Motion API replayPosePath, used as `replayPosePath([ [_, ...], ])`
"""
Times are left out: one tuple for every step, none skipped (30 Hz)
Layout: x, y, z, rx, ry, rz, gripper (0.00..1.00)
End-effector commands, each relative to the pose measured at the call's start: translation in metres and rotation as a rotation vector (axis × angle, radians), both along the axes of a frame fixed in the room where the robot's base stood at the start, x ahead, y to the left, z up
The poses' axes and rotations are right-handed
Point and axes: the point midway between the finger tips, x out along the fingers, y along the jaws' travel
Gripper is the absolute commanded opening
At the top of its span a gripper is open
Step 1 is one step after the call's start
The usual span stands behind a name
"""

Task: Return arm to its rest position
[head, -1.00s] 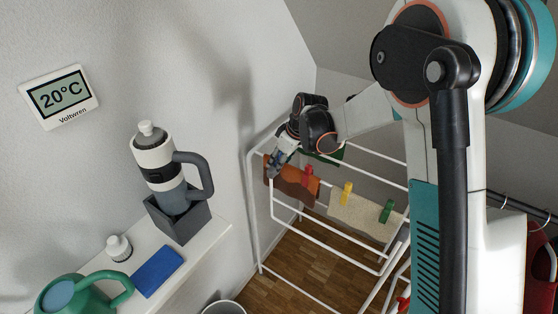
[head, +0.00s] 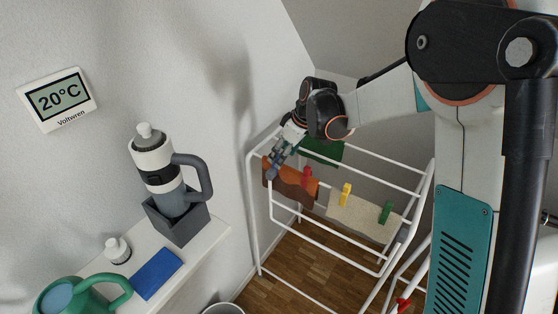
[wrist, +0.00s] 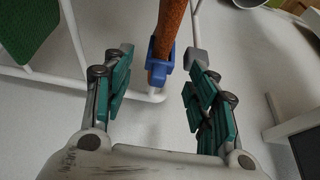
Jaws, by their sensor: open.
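My gripper (head: 284,150) is at the upper left corner of the white drying rack (head: 251,200) in the head view, close to the orange-brown cloth (head: 291,184). In the wrist view my gripper (wrist: 160,58) is open, with its two teal-padded fingers spread apart. A blue clothespin (wrist: 160,75) sits on the edge of the cloth (wrist: 167,30) and appears between the fingers, with a visible gap on each side. Whether the fingertips reach around the clothespin or stay short of it is hard to tell. My arm extends from the right of the head view.
A red peg (head: 307,176), a yellow peg (head: 346,194) and a green peg (head: 386,212) hold cloths on the rack, including a beige one (head: 357,219). A green cloth (head: 322,151) hangs behind. A wall shelf (head: 208,240) at left carries a bottle (head: 156,165) and watering can (head: 85,297).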

Motion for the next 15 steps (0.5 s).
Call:
replayPosePath([
  [-0.003,-0.004,0.011,0.000,0.000,-0.001,0.53],
  [-0.004,-0.006,0.016,0.000,0.000,-0.001,0.53],
  [-0.006,-0.008,0.024,0.000,0.000,0.000,0.53],
  [-0.007,-0.010,0.028,0.000,0.000,0.000,0.53],
  [-0.009,-0.011,0.033,0.000,0.000,0.000,0.53],
  [-0.010,-0.013,0.039,0.000,0.000,0.000,0.53],
  [-0.011,-0.014,0.042,0.000,0.000,0.000,0.53],
  [-0.011,-0.016,0.046,0.000,0.000,0.000,0.53],
  [-0.012,-0.017,0.050,0.000,0.000,0.000,0.53],
  [-0.013,-0.018,0.052,0.000,0.000,0.000,0.53],
  [-0.013,-0.019,0.054,0.000,0.000,0.000,0.53],
  [-0.014,-0.019,0.057,0.000,0.000,0.000,0.53],
  [-0.014,-0.020,0.058,0.000,0.000,0.000,0.53],
  [-0.014,-0.020,0.059,0.000,0.000,0.000,0.53],
  [-0.015,-0.020,0.060,0.000,0.000,0.000,0.53],
])
